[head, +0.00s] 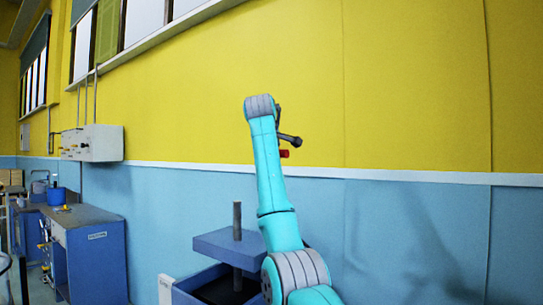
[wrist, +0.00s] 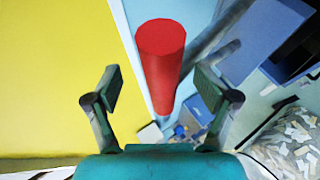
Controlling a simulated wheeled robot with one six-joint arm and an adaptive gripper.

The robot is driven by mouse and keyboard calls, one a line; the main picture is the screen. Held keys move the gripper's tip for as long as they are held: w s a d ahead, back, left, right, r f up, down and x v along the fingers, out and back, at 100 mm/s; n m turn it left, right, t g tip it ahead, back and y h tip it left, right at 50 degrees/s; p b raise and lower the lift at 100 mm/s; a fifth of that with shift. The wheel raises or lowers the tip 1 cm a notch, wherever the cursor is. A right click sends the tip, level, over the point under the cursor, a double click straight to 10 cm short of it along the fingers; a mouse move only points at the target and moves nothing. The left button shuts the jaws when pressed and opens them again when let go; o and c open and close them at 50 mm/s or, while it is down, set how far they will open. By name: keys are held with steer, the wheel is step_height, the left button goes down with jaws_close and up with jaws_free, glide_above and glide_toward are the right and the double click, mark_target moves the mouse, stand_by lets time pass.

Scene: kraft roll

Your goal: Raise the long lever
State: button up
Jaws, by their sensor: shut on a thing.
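A red cylindrical grip (wrist: 162,60) stands between the two fingers of my gripper (wrist: 160,84) in the wrist view. A grey bar (wrist: 212,38), seemingly the long lever, runs from behind the grip to the upper right. My gripper is shut on the red grip, though contact at the fingertips is hard to see. In the head view, my gripper (head: 289,139) is high in front of the yellow wall, and a small red end (head: 284,153) shows just below it. The rest of the lever is hidden behind my arm there.
A blue machine with a flat block (head: 217,244) and upright post (head: 237,215) stands below, left of my arm. A blue cabinet (head: 98,265) and a wall-mounted control box (head: 92,143) are at the left. The wall right of my arm is clear.

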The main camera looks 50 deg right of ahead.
steer(key=shift+s+d, duration=0.1)
steer(key=shift+s, duration=0.1)
steer(key=v, duration=1.2)
steer(key=shift+w, duration=0.2)
steer(key=shift+f, duration=0.1)
